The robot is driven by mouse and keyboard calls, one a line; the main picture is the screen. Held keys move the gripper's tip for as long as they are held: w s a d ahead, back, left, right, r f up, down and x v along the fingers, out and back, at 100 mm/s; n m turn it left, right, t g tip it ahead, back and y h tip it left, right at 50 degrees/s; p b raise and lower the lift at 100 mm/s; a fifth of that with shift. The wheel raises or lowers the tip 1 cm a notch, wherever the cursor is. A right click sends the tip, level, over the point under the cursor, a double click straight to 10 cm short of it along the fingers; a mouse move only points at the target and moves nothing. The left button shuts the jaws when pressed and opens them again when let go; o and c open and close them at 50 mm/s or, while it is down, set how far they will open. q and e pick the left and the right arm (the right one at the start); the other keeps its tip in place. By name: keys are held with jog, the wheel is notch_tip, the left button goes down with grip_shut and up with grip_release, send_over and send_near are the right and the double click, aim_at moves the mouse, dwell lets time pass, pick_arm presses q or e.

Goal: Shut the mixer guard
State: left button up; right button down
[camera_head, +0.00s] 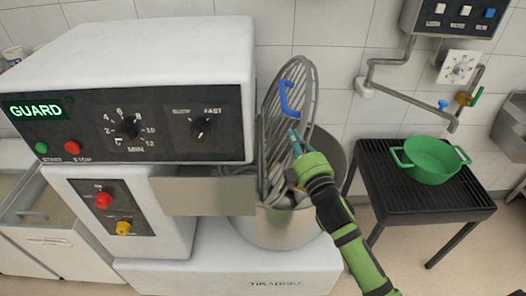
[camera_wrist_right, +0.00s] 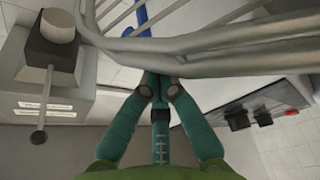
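The mixer guard (camera_head: 301,80), a grey wire grille with a curved rim, stands raised and steeply tilted over the steel bowl (camera_head: 270,228). A blue handle (camera_head: 288,98) sits on the guard; part of it shows at the top of the right wrist view (camera_wrist_right: 138,18). My right gripper (camera_head: 294,137) is at the guard's right side, just below the handle. In the right wrist view its teal fingers (camera_wrist_right: 158,78) come together close to the guard's rim bars (camera_wrist_right: 215,50), apart from the handle. I cannot tell whether they touch the bars. My left gripper is not in view.
The mixer (camera_head: 150,60) has a lit GUARD sign (camera_head: 36,110), dials and buttons. A black slatted table (camera_head: 420,197) with a green pot (camera_head: 432,160) stands to the right. Pipes (camera_head: 400,92) and a control box (camera_head: 462,14) are on the tiled wall.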

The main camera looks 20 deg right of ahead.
pick_arm(q)
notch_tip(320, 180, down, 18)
jog(key=b, duration=1.7)
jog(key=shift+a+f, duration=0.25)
pick_arm(e)
jog(key=s+d+f+m+h, duration=0.1)
jog(key=d+f+m+h, duration=0.1)
jog(key=d+f+m, duration=0.3)
jog(key=s+d+f+m+h, duration=0.1)
jog(key=d+f+m, duration=0.4)
jog(key=f, duration=0.5)
jog(key=s+d+f+m+t+h, duration=0.1)
jog(key=s+d+f+m+h, duration=0.1)
jog(key=d+f+m+h, duration=0.2)
notch_tip(320, 180, down, 4)
jog(key=m, duration=0.3)
jog(key=shift+d+m, duration=0.3)
jog(key=shift+d, duration=0.1)
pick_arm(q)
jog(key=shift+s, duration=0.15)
pick_arm(e)
jog(key=shift+f, duration=0.1)
